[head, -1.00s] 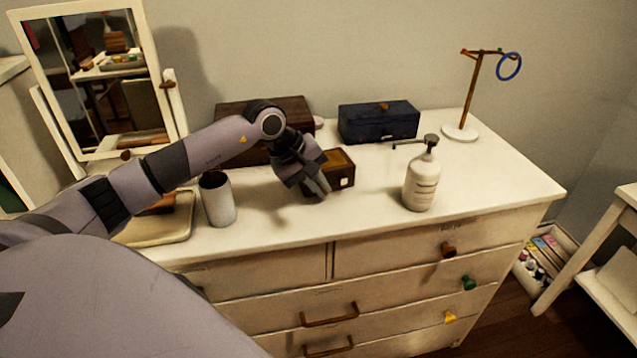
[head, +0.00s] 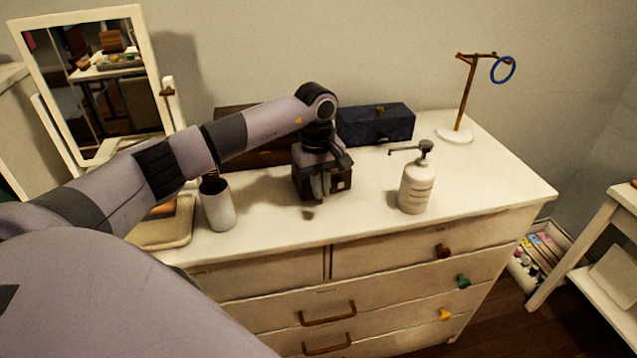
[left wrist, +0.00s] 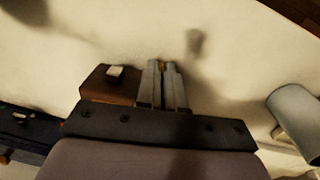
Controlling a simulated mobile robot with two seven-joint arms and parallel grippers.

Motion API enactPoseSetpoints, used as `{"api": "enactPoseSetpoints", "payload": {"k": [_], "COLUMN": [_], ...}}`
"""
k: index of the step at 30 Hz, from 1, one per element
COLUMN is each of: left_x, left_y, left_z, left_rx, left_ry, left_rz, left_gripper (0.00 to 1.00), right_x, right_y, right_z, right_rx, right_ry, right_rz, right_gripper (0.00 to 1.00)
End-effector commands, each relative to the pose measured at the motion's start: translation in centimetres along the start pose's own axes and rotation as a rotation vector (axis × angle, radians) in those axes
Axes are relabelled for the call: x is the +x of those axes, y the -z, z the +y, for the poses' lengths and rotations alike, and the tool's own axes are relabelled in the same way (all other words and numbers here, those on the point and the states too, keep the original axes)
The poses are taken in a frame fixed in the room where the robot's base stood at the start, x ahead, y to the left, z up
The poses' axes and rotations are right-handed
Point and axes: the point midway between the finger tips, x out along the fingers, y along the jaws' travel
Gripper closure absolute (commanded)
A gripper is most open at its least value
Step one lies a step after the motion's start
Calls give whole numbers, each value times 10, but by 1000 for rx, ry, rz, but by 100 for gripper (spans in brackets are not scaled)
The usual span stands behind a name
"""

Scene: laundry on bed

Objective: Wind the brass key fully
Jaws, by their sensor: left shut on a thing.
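The small dark brown box (head: 344,174) stands on the dresser top, partly covered by my left arm. A small pale square shows on its front. In the left wrist view the box (left wrist: 103,88) lies left of the fingers. My left gripper (head: 320,194) points down at the front of the box. In the left wrist view its two fingers (left wrist: 163,84) are close together, with a sliver of brass-coloured key (left wrist: 162,66) between their tips. Most of the key is hidden by the fingers. My right gripper is not in view.
A white cup (head: 218,206) stands left of the box and a pump bottle (head: 416,186) right of it. A dark blue box (head: 376,125) and a larger brown box (head: 232,119) are behind. A ring stand (head: 456,135) is at the back right. The dresser's front strip (head: 270,225) is clear.

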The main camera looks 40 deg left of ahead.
Motion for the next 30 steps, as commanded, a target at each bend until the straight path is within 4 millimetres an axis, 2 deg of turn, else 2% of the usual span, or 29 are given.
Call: {"api": "enactPoseSetpoints", "payload": {"k": [9, 24, 25, 27, 30], "left_x": [-1, 0, 0, 0, 0], "left_y": [0, 0, 0, 0, 0], "left_z": [4, 4, 4, 4, 4], "left_rx": [2, 2, 2, 1, 1], "left_ry": [119, 140, 140, 140, 140], "left_rz": [1, 0, -1, -1, 0], "left_gripper": [100, 100, 86, 68, 68], "right_x": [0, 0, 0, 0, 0], "right_y": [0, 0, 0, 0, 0], "right_z": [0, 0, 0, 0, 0], "right_rx": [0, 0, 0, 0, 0], "right_ry": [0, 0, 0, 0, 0], "right_rz": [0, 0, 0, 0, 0], "right_gripper": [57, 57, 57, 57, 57]}}
